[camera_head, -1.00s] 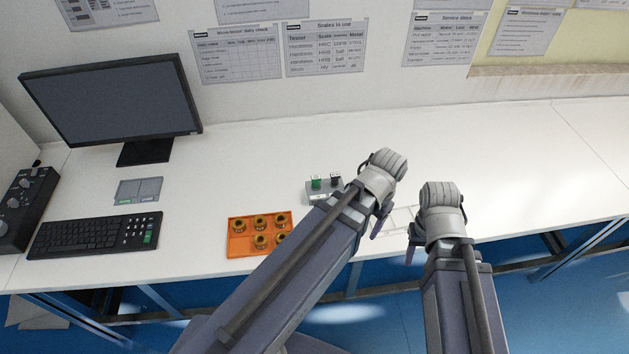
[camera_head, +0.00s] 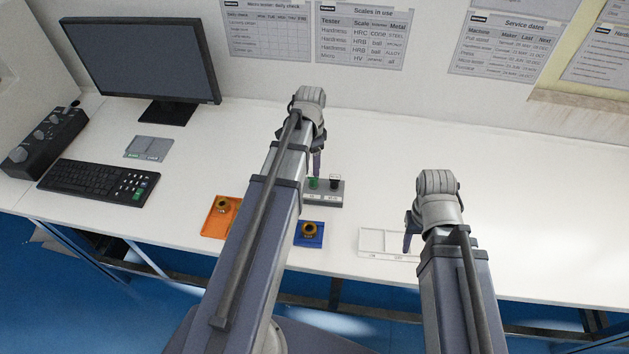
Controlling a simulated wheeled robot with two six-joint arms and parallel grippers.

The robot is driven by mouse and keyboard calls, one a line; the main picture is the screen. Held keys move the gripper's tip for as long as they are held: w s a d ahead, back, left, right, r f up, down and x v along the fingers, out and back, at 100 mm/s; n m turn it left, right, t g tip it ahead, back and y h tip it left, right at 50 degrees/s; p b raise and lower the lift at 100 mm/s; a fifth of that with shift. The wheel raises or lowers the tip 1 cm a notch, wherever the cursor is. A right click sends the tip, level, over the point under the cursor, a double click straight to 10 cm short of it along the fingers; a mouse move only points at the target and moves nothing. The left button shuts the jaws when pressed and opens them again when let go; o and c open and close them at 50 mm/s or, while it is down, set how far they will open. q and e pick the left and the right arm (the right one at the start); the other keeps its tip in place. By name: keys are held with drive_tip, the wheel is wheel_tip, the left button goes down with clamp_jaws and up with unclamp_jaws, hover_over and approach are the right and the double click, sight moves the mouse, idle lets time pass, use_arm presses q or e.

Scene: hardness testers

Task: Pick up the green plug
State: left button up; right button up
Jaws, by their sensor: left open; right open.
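The green plug (camera_head: 314,183) stands upright in the left part of a small grey holder (camera_head: 325,199) on the white bench. A black plug (camera_head: 335,181) stands beside it in the same holder. My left gripper (camera_head: 316,163) points down just above and behind the green plug in the picture; one finger shows, and I cannot tell whether it touches the plug. It is open with nothing seen in it. My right gripper (camera_head: 408,234) is open and empty beside the white tray. My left arm hides part of the bench left of the holder.
An orange tray (camera_head: 211,232) with brass parts is partly hidden by my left arm. A blue tray (camera_head: 308,242) with one part lies in front of the holder. A white tray (camera_head: 372,240) is near the front edge. Keyboard (camera_head: 97,181) and monitor (camera_head: 140,70) stand left. The bench's right is clear.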

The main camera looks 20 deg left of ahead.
sight(313, 177)
use_arm(q)
drive_tip(key=shift+s+a+f+b, duration=0.1)
drive_tip(key=shift+f+b, duration=0.5)
drive_tip(key=shift+b, duration=0.1)
drive_tip(key=f+b, duration=0.6)
drive_tip(key=shift+w+d+f+b, duration=0.3)
drive_tip(key=shift+d+f, duration=0.05)
use_arm(e)
wheel_tip(313, 177, down, 8)
drive_tip(key=shift+r, duration=0.1)
use_arm(q)
drive_tip(key=shift+r, duration=0.1)
clamp_jaws()
